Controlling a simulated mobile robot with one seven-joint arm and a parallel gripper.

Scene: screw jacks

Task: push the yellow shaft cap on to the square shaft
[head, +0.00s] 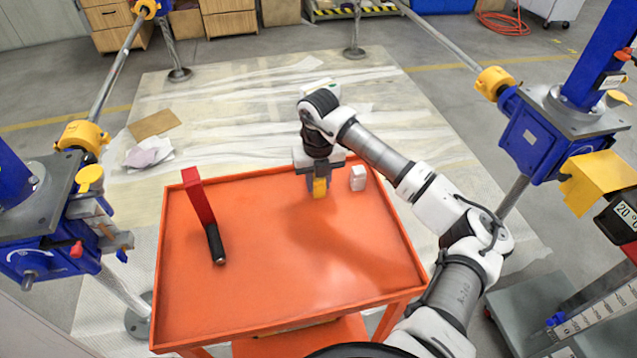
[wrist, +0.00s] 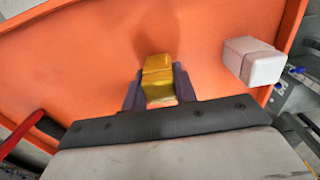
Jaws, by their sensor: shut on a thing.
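My gripper (head: 318,182) is over the far part of the orange cart top (head: 280,300), pointing down. It is shut on the yellow shaft cap (head: 320,190), a small block. In the wrist view the cap (wrist: 157,78) sits between the two dark fingers of my gripper (wrist: 158,88), its outer end showing beyond them. I cannot tell whether the cap touches the cart top. A short grey shaft stub (head: 30,278) sticks out of the left blue jack housing (head: 50,258), well away from my gripper. It may be the square shaft, but its shape is too small to tell.
A white block (head: 358,178) stands on the cart just right of my gripper. A red tool with a black handle (head: 215,243) lies at the cart's left. The cart's middle is clear. Another blue jack (head: 535,135) with yellow parts stands at the right.

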